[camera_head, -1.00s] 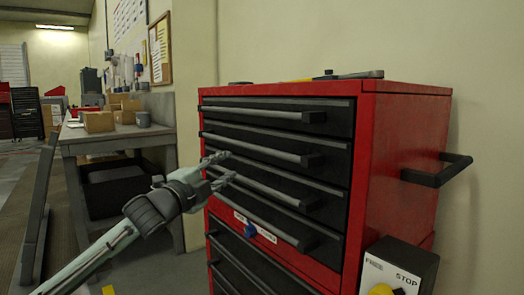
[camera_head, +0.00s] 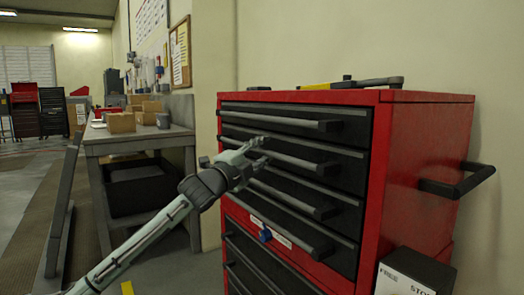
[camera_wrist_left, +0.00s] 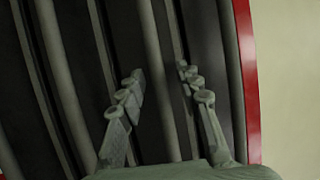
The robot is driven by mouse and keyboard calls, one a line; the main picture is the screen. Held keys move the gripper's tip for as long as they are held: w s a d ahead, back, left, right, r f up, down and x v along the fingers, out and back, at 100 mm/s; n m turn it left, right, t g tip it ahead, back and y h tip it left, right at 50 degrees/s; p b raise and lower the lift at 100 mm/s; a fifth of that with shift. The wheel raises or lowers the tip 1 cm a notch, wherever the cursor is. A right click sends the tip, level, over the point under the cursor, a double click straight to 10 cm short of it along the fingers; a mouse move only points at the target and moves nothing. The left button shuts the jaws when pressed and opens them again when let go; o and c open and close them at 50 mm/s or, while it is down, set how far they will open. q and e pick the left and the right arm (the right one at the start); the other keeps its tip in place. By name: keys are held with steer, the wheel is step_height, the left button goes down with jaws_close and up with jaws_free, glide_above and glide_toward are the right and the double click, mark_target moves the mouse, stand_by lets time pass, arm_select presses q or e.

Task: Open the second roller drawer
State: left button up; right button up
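The red roller cabinet (camera_head: 425,165) has several black drawers with long dark bar handles, all shut. The second drawer's handle (camera_head: 295,157) is the second bar from the top. My left gripper (camera_head: 262,152) is at the left part of this handle and covers its left end. In the left wrist view, the gripper (camera_wrist_left: 162,80) is open, with its two fingers spread to either side of a long bar (camera_wrist_left: 157,70). I cannot tell whether the fingers touch the bar. My right gripper is not in view.
Tools (camera_head: 352,84) lie on the cabinet top. A side handle (camera_head: 455,185) sticks out at the right, above a grey STOP box (camera_head: 415,275). A workbench (camera_head: 130,137) with cardboard boxes (camera_head: 122,122) stands at the left. Floor shows between bench and cabinet.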

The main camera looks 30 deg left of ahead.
arm_select(q)
jaws_close()
stand_by(0.6)
